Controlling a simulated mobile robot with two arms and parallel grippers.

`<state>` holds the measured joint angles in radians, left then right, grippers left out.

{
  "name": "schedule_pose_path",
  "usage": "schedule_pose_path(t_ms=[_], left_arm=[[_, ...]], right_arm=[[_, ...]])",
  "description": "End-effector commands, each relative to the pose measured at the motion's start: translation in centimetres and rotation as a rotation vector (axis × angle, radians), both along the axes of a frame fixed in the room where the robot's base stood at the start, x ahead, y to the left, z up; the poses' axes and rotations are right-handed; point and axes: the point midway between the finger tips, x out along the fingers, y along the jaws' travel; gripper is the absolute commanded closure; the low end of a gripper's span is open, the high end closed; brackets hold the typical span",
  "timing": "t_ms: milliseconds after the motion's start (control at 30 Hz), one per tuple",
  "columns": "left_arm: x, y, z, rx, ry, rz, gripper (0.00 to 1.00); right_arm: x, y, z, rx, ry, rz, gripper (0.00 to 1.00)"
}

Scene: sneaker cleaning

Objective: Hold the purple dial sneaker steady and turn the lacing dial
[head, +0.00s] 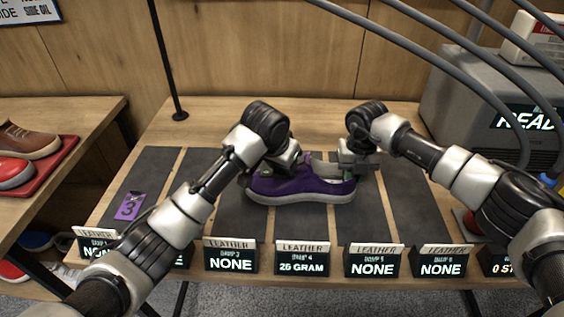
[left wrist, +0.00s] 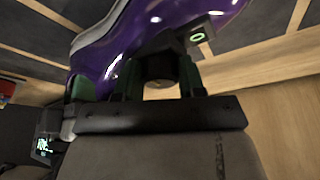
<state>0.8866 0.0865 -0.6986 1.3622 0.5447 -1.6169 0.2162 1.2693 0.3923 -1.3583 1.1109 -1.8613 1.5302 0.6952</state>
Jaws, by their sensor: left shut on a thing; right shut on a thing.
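The purple dial sneaker (head: 303,187) lies sole down on a dark mat strip, toe to the left, with a pale sole. My left gripper (head: 277,163) is shut at its front upper part, with the fingertips partly hidden by my arm. In the left wrist view, the fingers (left wrist: 160,82) press close to the purple upper (left wrist: 132,40) around a dark part; I cannot tell whether this is the lacing dial. A small green ring (left wrist: 197,37) shows beside them on a dark piece. My right gripper (head: 360,163) is shut at the heel end; its exact contact is hidden.
Several label signs (head: 303,259) line the table's front edge. A purple tag marked 3 (head: 130,206) lies on the left strip. A grey machine (head: 470,95) stands at the back right. A side table with a red tray (head: 62,158) and shoes is at the left.

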Motion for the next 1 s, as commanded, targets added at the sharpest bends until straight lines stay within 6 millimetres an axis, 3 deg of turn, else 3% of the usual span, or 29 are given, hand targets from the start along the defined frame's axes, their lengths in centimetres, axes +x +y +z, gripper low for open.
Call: schedule_pose_path(t_ms=[633,667,800,1000], left_arm=[[0.03,0.14,-0.04,0.001,0.000,0.061,0.84],[0.04,0.14,-0.05,0.001,0.000,0.061,0.59],[0.03,0.09,-0.03,0.001,0.001,0.060,0.37],[-0.05,-0.06,-0.04,-0.001,0.001,0.056,0.34]], right_arm=[[0.03,0.02,0.11,0.002,-0.001,0.002,1.00],[0.03,0.01,0.11,0.002,-0.001,0.002,1.00],[0.03,0.03,0.11,0.002,-0.001,0.001,1.00],[0.03,0.11,0.12,0.004,-0.002,0.001,1.00]])
